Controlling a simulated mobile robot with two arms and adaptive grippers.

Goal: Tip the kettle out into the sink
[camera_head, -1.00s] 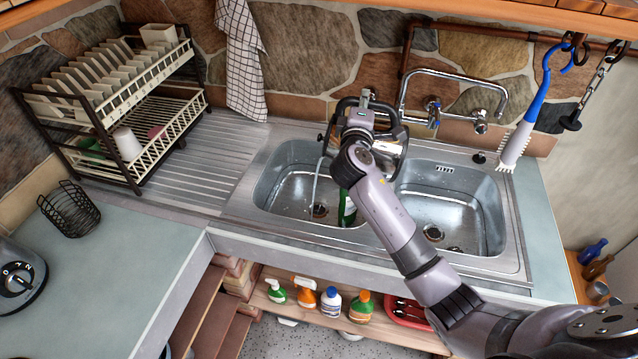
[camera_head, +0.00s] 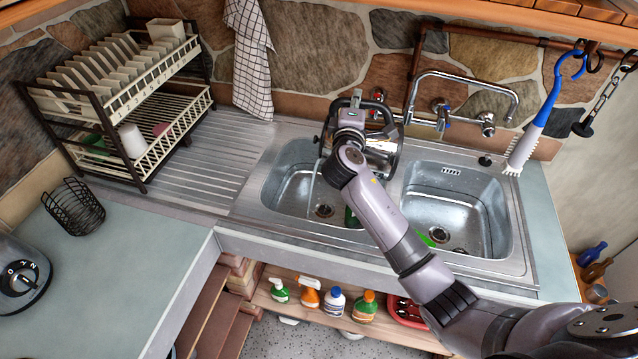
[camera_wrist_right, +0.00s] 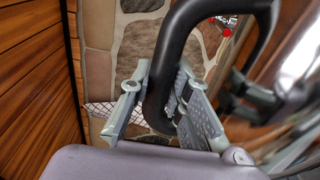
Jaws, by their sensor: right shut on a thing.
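My right gripper (camera_head: 352,118) is shut on the black handle of the kettle (camera_head: 384,147), a shiny metal vessel held above the sink, near the divider between its basins. In the right wrist view the handle (camera_wrist_right: 165,85) passes between the fingers, with the blurred metal body at right. The kettle is tilted, and my gripper and arm hide much of it. A thin stream of water (camera_head: 314,187) falls from its left side into the left basin of the metal sink (camera_head: 286,185). My left gripper is out of view.
A green bottle (camera_head: 351,218) shows partly behind my arm in the left basin. A green item (camera_head: 427,239) lies in the right basin. The wall tap (camera_head: 441,110) stands close right of the kettle. A dish rack (camera_head: 120,100) stands left, beyond the clear ribbed drainer (camera_head: 205,165).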

